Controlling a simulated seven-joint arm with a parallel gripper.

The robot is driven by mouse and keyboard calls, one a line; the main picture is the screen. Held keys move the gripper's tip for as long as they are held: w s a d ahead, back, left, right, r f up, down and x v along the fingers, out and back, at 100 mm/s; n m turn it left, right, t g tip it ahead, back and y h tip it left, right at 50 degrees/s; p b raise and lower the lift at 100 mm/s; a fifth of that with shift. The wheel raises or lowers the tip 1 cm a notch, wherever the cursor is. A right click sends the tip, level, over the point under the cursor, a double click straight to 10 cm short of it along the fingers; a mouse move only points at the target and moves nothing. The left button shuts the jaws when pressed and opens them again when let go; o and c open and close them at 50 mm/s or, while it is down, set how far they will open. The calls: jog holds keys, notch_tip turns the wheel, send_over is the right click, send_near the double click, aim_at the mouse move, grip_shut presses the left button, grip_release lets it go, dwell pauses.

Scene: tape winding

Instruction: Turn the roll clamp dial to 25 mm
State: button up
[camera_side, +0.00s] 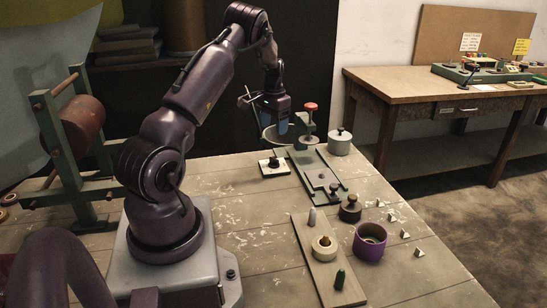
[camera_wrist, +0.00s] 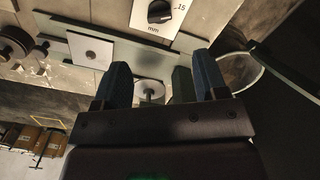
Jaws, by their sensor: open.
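The dial is a black knob (camera_wrist: 160,11) on a white plate (camera_wrist: 145,22) at the top edge of the wrist view. The marks "15" and "mm" show on the plate; its far part is cut off, and I cannot read the knob's setting. In the side view the black dial knob (camera_side: 273,162) sits on its plate on the table, left of a green frame. My gripper (camera_side: 273,122) is above and behind the dial, apart from it. In the wrist view my gripper (camera_wrist: 160,64) has its two blue-grey fingers spread, with nothing held between them.
A green post with a red knob (camera_side: 310,106) stands right of my gripper. A green frame (camera_side: 317,178) lies right of the dial.

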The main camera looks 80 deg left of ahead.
aim_at(273, 158)
notch_tip(273, 158, down, 12)
jog(key=shift+r, duration=0.2)
jog(key=c, duration=0.9)
